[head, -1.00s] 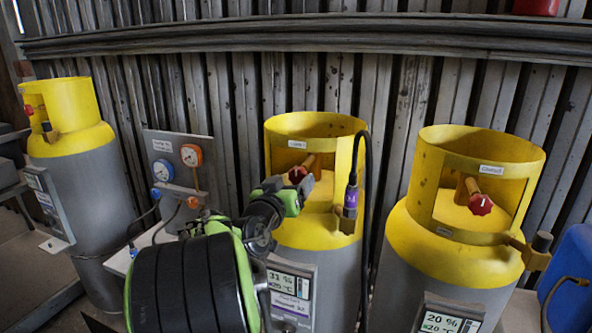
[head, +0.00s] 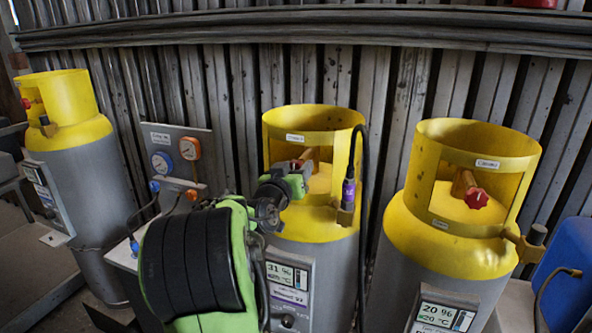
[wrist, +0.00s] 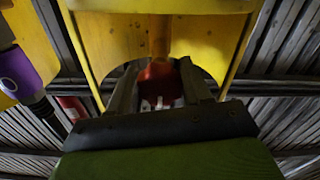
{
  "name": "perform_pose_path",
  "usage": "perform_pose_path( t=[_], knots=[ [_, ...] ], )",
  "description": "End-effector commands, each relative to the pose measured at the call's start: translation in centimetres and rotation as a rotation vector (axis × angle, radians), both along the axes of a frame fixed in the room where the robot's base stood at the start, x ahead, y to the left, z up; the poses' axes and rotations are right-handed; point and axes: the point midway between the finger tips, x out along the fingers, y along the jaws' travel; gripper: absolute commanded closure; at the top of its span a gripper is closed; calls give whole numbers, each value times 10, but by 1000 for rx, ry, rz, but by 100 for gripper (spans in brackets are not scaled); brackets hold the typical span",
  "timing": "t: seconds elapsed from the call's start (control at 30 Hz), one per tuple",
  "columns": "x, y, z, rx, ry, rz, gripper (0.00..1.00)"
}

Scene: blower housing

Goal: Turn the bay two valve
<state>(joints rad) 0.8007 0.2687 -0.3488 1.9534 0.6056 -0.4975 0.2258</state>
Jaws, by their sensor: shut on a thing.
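The middle yellow-topped cylinder (head: 318,215) has a red valve knob (wrist: 158,84) inside its collar. My gripper (head: 299,170) reaches into the collar opening from the front left and hides most of that knob in the head view. In the wrist view, the two dark fingers of my gripper (wrist: 160,92) stand on either side of the red knob, shut on it. The brass stem (wrist: 159,35) runs up behind the knob. The label on this collar is too small to read surely.
A purple-banded hose fitting (head: 348,192) with a black hose is close to the right of my gripper. A right cylinder (head: 450,235) has its own red knob (head: 476,198). A gauge panel (head: 178,158) and a left cylinder (head: 70,165) stand to the left.

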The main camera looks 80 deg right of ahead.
Motion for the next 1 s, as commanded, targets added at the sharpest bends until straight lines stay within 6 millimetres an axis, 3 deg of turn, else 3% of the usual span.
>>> perform_pose_path(
  t=[0.37, 1.0],
  knots=[
    [0, 0, -1, 13, 124, 2, 82],
    [0, 0, 0, 69, 707, 2, 82]
  ],
)
